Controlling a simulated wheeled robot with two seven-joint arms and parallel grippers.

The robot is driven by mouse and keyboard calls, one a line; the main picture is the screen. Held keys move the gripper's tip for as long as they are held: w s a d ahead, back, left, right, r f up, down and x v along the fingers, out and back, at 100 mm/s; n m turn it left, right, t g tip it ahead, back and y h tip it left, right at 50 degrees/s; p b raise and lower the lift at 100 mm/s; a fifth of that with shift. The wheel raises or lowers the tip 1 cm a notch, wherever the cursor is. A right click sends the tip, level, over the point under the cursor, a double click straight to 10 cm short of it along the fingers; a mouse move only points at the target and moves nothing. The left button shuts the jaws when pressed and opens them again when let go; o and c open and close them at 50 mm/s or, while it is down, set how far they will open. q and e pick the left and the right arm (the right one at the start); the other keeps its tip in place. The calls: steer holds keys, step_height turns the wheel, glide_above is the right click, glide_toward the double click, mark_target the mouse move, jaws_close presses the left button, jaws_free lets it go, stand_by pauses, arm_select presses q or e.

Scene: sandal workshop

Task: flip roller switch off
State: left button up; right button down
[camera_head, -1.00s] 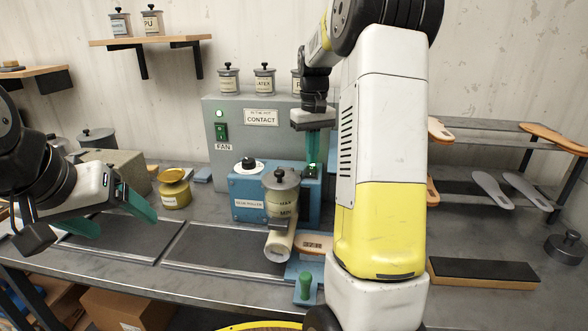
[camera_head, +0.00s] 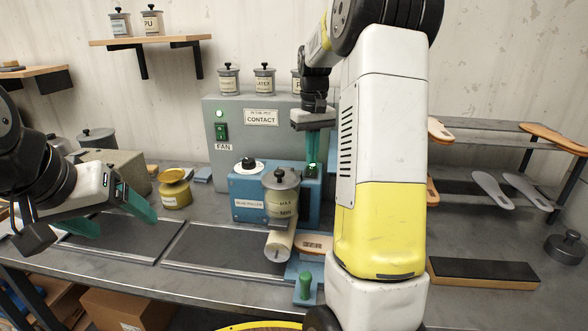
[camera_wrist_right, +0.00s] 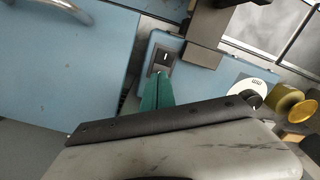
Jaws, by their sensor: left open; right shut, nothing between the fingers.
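The roller machine is a blue box (camera_head: 243,208) with a white dial on top and a grey lidded pot at its front. Its small dark switch (camera_wrist_right: 163,58) sits in a grey plate on the blue top in the right wrist view. In the head view the switch (camera_head: 311,171) shows a green glow and is partly hidden by my right gripper. My right gripper (camera_wrist_right: 157,88) is shut and empty, with its green fingertips pointing down at the switch's near edge. I cannot tell whether they touch. My left gripper (camera_head: 112,216) is open and empty above the bench at the left.
A grey panel (camera_head: 240,175) with a lit green lamp and a FAN switch stands behind the blue box. A brass pot (camera_head: 175,190) stands to its left. A pale roller (camera_head: 279,245) and a green handle (camera_head: 305,286) are in front.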

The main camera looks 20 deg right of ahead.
mark_target(311, 168)
steer(key=shift+f, duration=0.9)
stand_by(0.7)
steer(key=shift+r, duration=3.5)
